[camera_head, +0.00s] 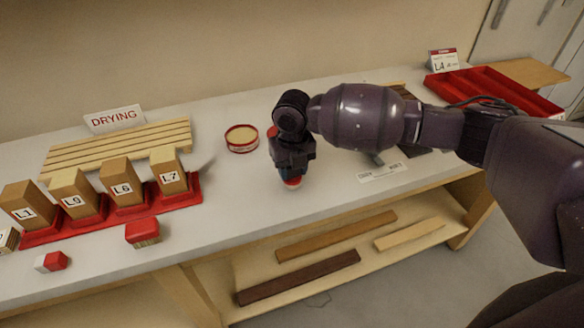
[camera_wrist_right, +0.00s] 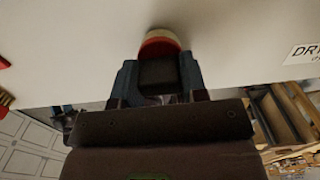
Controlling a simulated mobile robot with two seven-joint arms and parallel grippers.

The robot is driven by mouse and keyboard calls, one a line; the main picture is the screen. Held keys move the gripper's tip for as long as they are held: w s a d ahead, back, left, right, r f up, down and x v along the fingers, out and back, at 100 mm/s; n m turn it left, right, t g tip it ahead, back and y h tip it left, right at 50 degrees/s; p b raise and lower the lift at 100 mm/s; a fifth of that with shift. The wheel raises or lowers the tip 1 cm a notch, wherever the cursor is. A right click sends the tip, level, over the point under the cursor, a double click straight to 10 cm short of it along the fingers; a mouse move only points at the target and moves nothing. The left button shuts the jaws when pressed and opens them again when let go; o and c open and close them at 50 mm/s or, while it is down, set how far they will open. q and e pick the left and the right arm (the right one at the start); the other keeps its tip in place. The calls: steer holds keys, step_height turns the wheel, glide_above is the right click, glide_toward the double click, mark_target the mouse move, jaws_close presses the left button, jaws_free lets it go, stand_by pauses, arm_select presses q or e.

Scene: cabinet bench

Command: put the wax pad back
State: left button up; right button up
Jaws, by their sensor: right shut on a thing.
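My right gripper (camera_head: 291,176) points down just above the bench top, shut on a small round piece, red with a cream face, which looks like the wax pad (camera_head: 292,184). In the right wrist view the wax pad (camera_wrist_right: 162,42) shows past the fingertips of my right gripper (camera_wrist_right: 158,75); the fingers hide much of it. I cannot tell whether it touches the bench. A round red tin (camera_head: 241,147) with a cream filling stands open on the bench to the left of the gripper. My left gripper is in neither view.
A red rack (camera_head: 110,217) holds several labelled wooden blocks at the left. A slatted drying rack (camera_head: 118,147) lies behind it. Red-topped blocks (camera_head: 142,232) lie in front. A red tray (camera_head: 494,88) is at the back right.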

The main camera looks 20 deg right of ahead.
steer(key=shift+f, duration=0.15)
steer(key=o, duration=1)
steer(key=shift+c, duration=0.2)
step_height(320, 180, up, 12)
steer(key=shift+s+r+p, duration=0.15)
steer(key=shift+r+p, duration=0.05)
steer(key=shift+p, duration=0.25)
